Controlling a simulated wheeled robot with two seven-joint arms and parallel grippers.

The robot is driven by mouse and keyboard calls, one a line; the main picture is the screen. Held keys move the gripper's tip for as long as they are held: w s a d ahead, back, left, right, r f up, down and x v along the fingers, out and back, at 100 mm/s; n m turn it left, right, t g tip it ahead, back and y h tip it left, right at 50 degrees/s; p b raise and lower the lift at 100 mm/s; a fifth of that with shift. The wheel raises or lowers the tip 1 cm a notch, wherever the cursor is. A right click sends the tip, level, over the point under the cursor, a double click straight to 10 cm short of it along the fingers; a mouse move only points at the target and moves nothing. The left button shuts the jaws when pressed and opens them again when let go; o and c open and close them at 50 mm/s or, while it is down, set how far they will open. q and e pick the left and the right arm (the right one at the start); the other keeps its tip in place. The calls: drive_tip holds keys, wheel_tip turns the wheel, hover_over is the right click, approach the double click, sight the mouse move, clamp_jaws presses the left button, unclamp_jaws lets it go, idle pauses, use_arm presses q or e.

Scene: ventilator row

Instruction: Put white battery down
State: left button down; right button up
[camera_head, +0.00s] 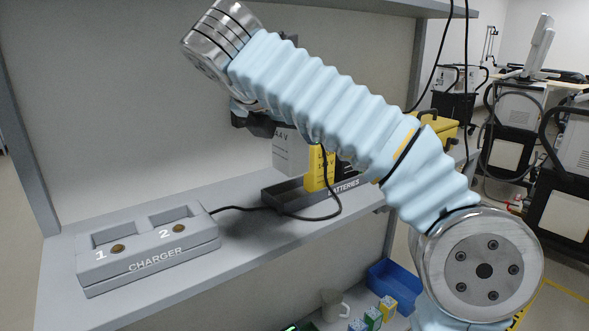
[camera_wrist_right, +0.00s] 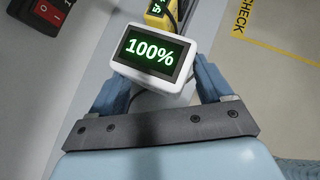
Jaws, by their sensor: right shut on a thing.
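The white battery (camera_head: 290,152) stands out below my right gripper (camera_head: 258,122), at the back of the dark tray marked BATTERIES (camera_head: 350,186). In the right wrist view, the white battery (camera_wrist_right: 152,52) shows a green 100% on its top screen and sits between the fingers of my right gripper (camera_wrist_right: 155,85), which is shut on it. My arm hides part of the battery and tray in the head view. I cannot tell whether the battery's foot touches the tray. A yellow battery (camera_head: 318,170) stands in the tray, in front of the white one. My left gripper is out of view.
A grey charger (camera_head: 150,262) with two empty bays stands left on the shelf. A black cable (camera_head: 318,216) runs from it towards the tray. Below are a blue bin (camera_head: 395,280), a mug (camera_head: 334,304) and small coloured boxes (camera_head: 373,318). A red switch (camera_wrist_right: 48,13) shows in the wrist view.

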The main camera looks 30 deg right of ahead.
sight(273, 151)
drive_tip(key=shift+w+d+f, duration=0.7)
drive_tip(key=shift+w+f, duration=0.35)
drive_tip(key=shift+f, duration=0.65)
drive_tip(key=shift+w+d+f, duration=0.7)
drive_tip(key=shift+w+f, duration=0.4)
drive_tip(key=shift+f, duration=0.55)
drive_tip(key=shift+w+d+f, duration=0.7)
drive_tip(key=shift+w+f, duration=0.35)
drive_tip(key=shift+f, duration=0.65)
drive_tip(key=shift+f+b, duration=0.2)
drive_tip(key=shift+b, duration=0.15)
drive_tip(key=o, duration=1.6)
drive_tip(key=shift+c, duration=0.2)
drive_tip(key=shift+r, duration=0.25)
drive_tip(key=shift+s+a+r, duration=0.1)
drive_tip(key=shift+a+r, duration=0.1)
drive_tip(key=v, duration=1.1)
drive_tip(key=shift+s+a+r+p, duration=0.1)
drive_tip(key=shift+s+r+p, duration=0.05)
drive_tip(key=shift+p, duration=0.2)
